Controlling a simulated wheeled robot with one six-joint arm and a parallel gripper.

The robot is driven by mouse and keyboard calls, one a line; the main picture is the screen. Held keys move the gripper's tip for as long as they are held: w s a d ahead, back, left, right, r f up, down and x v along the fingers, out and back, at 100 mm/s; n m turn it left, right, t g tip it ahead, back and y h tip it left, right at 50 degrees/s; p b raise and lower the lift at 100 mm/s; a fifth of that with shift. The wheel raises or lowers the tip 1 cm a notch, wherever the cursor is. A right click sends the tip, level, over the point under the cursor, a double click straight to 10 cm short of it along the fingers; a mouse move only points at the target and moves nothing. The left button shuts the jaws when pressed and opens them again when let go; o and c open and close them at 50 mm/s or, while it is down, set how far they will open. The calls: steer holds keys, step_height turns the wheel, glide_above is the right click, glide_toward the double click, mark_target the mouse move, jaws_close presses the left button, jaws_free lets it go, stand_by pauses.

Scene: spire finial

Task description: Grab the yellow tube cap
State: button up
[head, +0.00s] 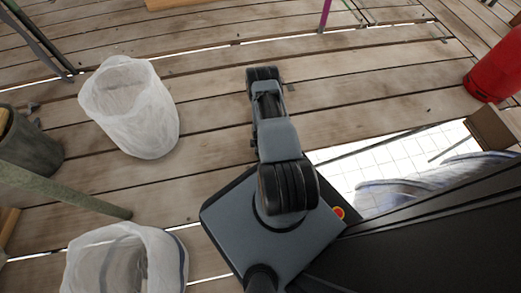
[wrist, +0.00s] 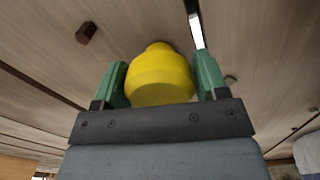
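The yellow tube cap (wrist: 160,78) is in the wrist view, a rounded body with a narrower domed top. It sits between the two green fingers of my gripper (wrist: 161,82), and both fingers appear to touch its sides. My gripper looks shut on it. The cap's lower part is hidden behind the dark gripper bar. In the head view my arm reaches away over the planks, and neither the cap nor the fingers can be made out there.
A brown block (wrist: 86,32) lies on the planks in the wrist view. In the head view, two white-lined bins (head: 130,108) (head: 125,265) stand at left, with a dark bucket (head: 30,145) nearby. A red cylinder (head: 497,70) stands at right. The planks beyond my arm are mostly clear.

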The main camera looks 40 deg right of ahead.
steer(key=c, duration=0.5)
